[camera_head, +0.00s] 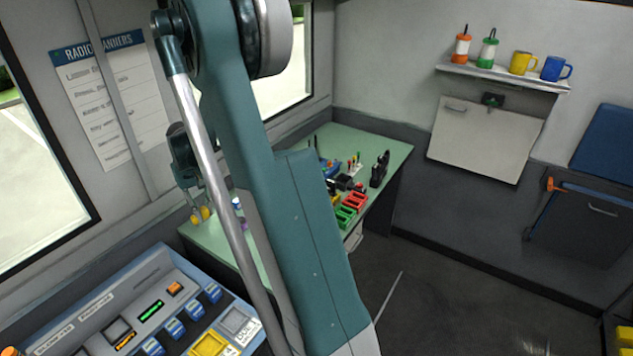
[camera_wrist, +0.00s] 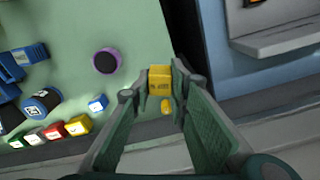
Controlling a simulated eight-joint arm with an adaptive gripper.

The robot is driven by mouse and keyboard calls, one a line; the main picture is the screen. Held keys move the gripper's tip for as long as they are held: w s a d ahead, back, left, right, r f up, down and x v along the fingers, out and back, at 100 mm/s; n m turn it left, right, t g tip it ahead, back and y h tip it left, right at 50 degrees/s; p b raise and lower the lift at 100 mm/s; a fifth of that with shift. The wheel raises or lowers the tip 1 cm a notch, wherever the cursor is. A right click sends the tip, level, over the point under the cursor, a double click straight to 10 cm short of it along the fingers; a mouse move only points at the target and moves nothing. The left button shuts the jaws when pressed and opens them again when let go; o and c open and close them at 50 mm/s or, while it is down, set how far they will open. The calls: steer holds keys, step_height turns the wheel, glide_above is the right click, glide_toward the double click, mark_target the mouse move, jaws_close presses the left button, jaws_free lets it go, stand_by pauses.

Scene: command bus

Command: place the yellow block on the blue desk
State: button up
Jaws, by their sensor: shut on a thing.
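The yellow block (camera_wrist: 160,80) with dark lettering sits between the fingertips of my gripper (camera_wrist: 153,84) in the wrist view, with a small rounded yellow piece just below it. In the head view my gripper (camera_head: 196,205) is beside the green desktop's left edge, with yellow (camera_head: 201,214) at its tips. It is shut on the block. A blue-framed control console (camera_head: 160,262) stands at the lower left of the head view; part of it shows in the wrist view (camera_wrist: 232,40). A folded blue panel (camera_head: 605,145) is on the right wall. Which is the blue desk is unclear.
The green desktop (camera_head: 365,140) holds red and green trays (camera_head: 345,216) and several small items. Small coloured blocks (camera_wrist: 55,130), a blue block (camera_wrist: 98,102) and a purple-ringed round thing (camera_wrist: 106,61) lie left of my gripper. My arm hides the desk's middle.

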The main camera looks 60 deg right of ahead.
steer(key=s+d+f+m, duration=0.1)
steer(key=s+d, duration=0.4)
steer(key=d, duration=0.7)
steer(key=s+d+f+m, duration=0.1)
steer(key=s+d, duration=0.5)
steer(key=d, duration=0.6)
steer(key=s+d+f+m, duration=0.1)
steer(key=s+d+m, duration=0.2)
steer(key=d, duration=0.9)
steer(key=s, duration=0.2)
steer(key=shift+s+f, duration=0.25)
steer(key=shift+s, duration=0.15)
steer(key=shift+f, duration=0.1)
steer(key=shift+a+f+b, duration=0.1)
steer(key=shift+f+b, duration=0.3)
steer(key=shift+f, duration=2.65)
steer(key=shift+f, duration=1.85)
steer(key=shift+f+b, duration=0.15)
steer(key=shift+b, duration=0.2)
